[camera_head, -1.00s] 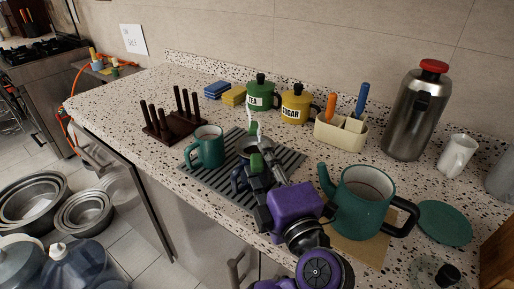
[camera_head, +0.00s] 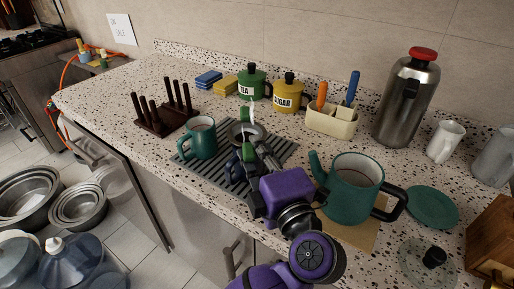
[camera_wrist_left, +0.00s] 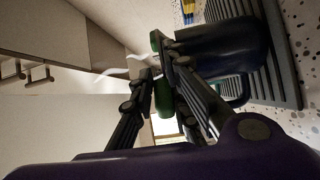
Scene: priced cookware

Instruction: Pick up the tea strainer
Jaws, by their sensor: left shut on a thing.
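My left gripper (camera_head: 248,130) reaches over the drying mat from the front, its green fingertips shut on a small pale piece. I take this as the tea strainer (camera_wrist_left: 140,69); a thin whitish curved part sticks out beside the fingers in the left wrist view. In the head view its whitish end (camera_head: 252,106) shows above the fingers; the rest is hidden or too small to tell. A dark navy mug (camera_head: 235,170) stands on the ridged mat (camera_head: 278,152), partly behind the gripper. The mug is close beside the fingers in the left wrist view (camera_wrist_left: 220,52). My right gripper is out of view.
A teal mug (camera_head: 202,142) stands left of the gripper, and a teal pot (camera_head: 350,200) stands right. Tea canister (camera_head: 251,86), sugar canister (camera_head: 287,97) and a utensil holder (camera_head: 331,123) line the back. A dark peg rack (camera_head: 165,122) stands left.

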